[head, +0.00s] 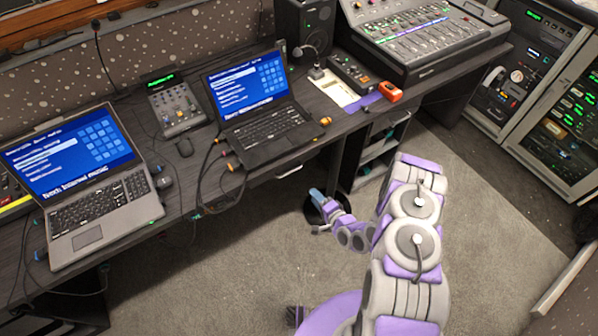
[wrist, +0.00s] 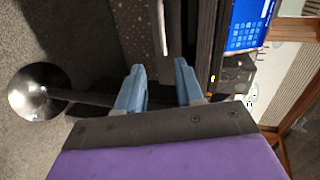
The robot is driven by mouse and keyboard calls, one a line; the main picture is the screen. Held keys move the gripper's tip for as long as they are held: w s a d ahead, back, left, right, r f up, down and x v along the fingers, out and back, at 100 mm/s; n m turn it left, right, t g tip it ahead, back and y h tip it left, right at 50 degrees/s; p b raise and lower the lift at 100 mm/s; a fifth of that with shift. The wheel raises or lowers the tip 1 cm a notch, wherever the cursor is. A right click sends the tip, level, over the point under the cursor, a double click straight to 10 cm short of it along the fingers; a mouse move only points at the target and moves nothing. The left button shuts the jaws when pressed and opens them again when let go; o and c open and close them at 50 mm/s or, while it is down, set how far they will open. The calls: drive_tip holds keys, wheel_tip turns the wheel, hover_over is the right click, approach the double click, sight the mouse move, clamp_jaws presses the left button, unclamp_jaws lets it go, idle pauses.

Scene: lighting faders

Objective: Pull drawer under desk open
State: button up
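The desk (head: 230,170) is dark, and a drawer (head: 280,185) with a pale bar handle (head: 289,170) sits under its front edge, below the right laptop. My gripper (head: 318,196) is in front of the desk, to the right of the handle and apart from it. In the wrist view, the two blue fingers of my gripper (wrist: 159,68) are spread with nothing between them. A speckled dark front panel (wrist: 136,25) and a light bar, seemingly the handle (wrist: 161,25), show beyond the fingertips. The drawer looks closed.
Two laptops (head: 90,215) (head: 262,125), a small mixer (head: 178,105) and a large console (head: 420,45) stand on the desk. Cables (head: 205,185) hang over its front edge. A round metal base (wrist: 38,92) stands on the floor near my gripper. Open carpet (head: 240,260) lies in front.

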drive_tip(key=w+a+f+b, duration=0.2)
drive_tip(key=w+a, duration=0.2)
drive_tip(key=w, duration=0.2)
drive_tip(key=w+a+f+m+b, duration=0.1)
drive_tip(key=w+a+f+b, duration=0.1)
drive_tip(key=w+a, duration=0.3)
drive_tip(key=shift+w+a+t+b, duration=0.2)
drive_tip(key=shift+w+t+b, duration=0.35)
drive_tip(key=shift+w, duration=0.6)
drive_tip(key=shift+c, duration=0.2)
drive_tip(key=shift+f, duration=0.1)
clamp_jaws()
